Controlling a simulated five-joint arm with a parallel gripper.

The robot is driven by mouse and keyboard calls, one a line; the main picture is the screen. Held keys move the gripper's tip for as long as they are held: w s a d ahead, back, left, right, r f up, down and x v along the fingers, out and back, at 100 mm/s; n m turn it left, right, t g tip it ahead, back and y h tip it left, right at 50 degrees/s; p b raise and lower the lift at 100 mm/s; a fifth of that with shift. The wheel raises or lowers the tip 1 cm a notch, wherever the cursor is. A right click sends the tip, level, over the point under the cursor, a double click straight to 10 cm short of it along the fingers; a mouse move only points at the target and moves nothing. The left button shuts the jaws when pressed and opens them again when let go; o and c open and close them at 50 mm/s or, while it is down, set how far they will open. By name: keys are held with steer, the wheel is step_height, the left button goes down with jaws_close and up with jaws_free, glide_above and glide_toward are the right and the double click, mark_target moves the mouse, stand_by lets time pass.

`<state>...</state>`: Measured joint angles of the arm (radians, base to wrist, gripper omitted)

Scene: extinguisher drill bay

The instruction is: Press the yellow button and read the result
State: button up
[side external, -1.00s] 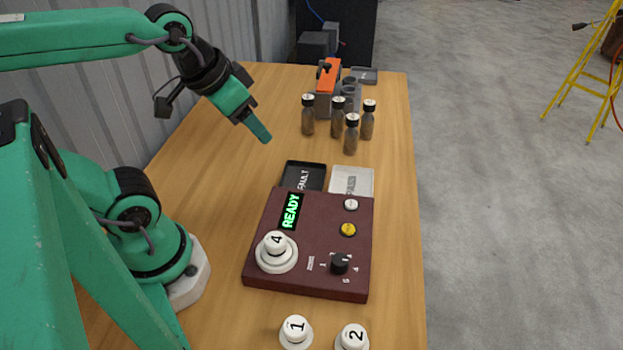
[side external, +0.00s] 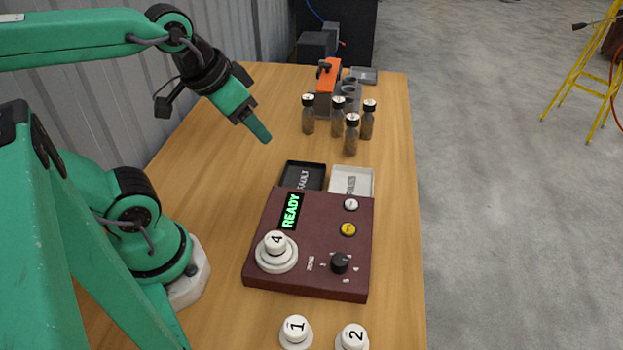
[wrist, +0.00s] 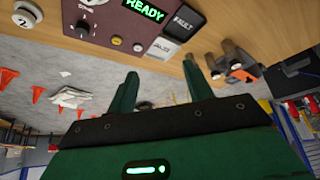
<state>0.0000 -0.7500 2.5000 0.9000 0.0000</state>
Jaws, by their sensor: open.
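The yellow button (side external: 348,230) is on the right side of the maroon tester box (side external: 262,288), below a white button (side external: 351,205). The display (side external: 290,211) shows READY in green; it also reads READY in the wrist view (wrist: 145,9). A white piece marked 4 (side external: 277,247) sits on the box's left part. A black knob (side external: 340,263) is beside it. My gripper (side external: 263,136) is raised behind the box, apart from the yellow button. In the wrist view its two fingers (wrist: 160,90) are apart with nothing between them.
A black FAULT tray (side external: 289,183) and a white PASS tray (side external: 368,183) lie behind the box. Several dark bottles (side external: 352,136) stand farther back near an orange device (side external: 326,85). White pieces marked 1 (side external: 296,332) and 2 (side external: 352,338) are at the front.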

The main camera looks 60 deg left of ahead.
jaws_close()
stand_by(1.6)
